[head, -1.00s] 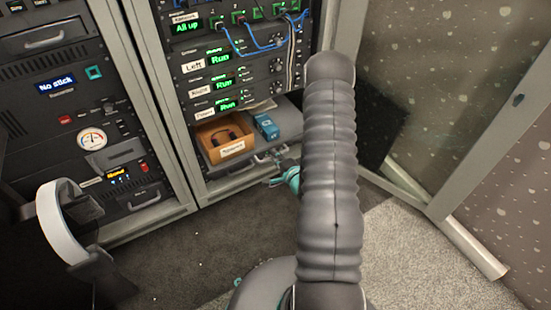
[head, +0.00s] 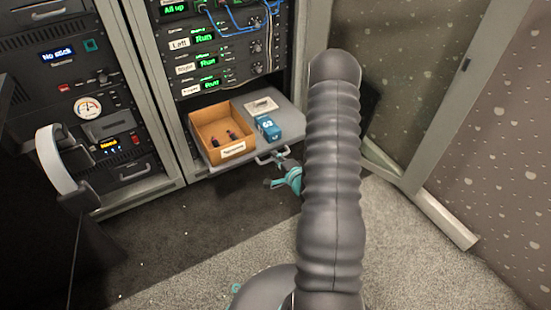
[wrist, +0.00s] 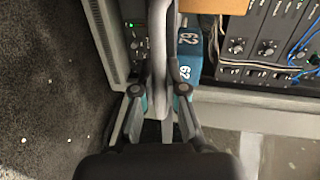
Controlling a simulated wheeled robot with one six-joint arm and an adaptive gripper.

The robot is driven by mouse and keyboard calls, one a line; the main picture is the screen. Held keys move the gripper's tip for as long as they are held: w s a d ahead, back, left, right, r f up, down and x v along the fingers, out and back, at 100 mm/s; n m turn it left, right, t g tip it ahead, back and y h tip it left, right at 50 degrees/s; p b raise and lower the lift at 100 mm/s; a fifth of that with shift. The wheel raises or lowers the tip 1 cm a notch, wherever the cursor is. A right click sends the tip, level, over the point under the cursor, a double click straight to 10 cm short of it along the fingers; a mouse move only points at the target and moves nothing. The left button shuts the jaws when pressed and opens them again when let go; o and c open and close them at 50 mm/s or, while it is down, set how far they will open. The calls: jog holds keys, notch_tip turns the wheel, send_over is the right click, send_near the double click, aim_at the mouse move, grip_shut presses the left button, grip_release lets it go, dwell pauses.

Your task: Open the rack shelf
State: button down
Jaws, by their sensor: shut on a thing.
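The rack shelf (head: 285,110) is a grey sliding shelf low in the right-hand rack, and it stands out from the rack front. A handle (head: 271,156) is on its front edge. My gripper (head: 278,174) is at the handle, with its teal parts showing beside my dark sleeved arm. In the wrist view my gripper (wrist: 157,90) has its two fingers on either side of the grey handle bar and is shut on it. An open cardboard box (head: 222,130) with a label and dark small items, a blue box (head: 267,128) marked 62 or 63, and a pale card (head: 260,106) lie on the shelf.
Rack units (head: 208,60) with green displays and blue cables are above the shelf. Another rack (head: 95,90) stands to the left. A dark chair with a white armrest (head: 55,160) is at the left. An open door frame (head: 445,110) is at the right. Carpet in front is clear.

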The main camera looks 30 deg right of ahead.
jog(key=c, duration=1.2)
grip_release()
jog(key=v, duration=1.2)
